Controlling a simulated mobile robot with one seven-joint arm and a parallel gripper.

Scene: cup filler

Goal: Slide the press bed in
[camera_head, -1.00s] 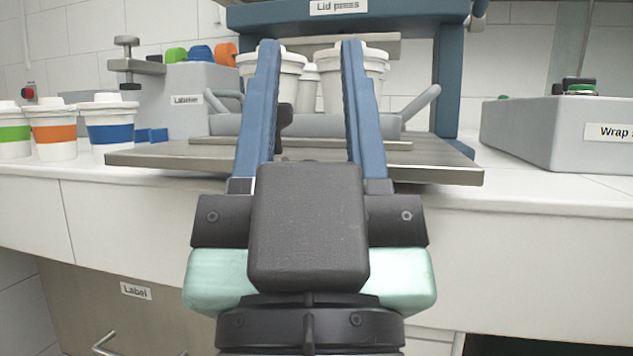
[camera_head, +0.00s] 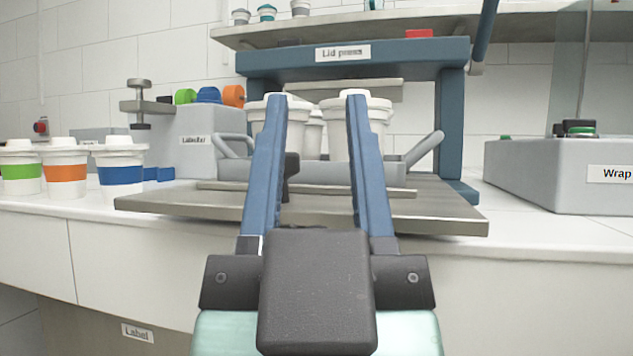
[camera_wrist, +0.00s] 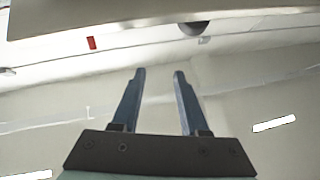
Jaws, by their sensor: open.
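The lid press (camera_head: 270,62) is a blue frame with a "Lid press" label in the head view. The grey press bed (camera_head: 320,174) has a raised handle at each side and carries several white lidded cups (camera_head: 345,135). It sits on a flat metal plate (camera_head: 440,208) that sticks out past the counter's front edge. My gripper (camera_head: 316,97) is open and empty, its two blue fingers pointing toward the press and overlapping the bed and cups in the picture. I cannot tell their distance from the bed. In the wrist view the open fingers (camera_wrist: 160,72) have nothing between them.
Cups with green, orange and blue bands (camera_head: 66,170) stand on the counter at left, beside the labeller (camera_head: 200,150). The wrap station (camera_head: 560,170) is at right. A shelf (camera_head: 510,22) runs above the press. Counter between press and wrap station is clear.

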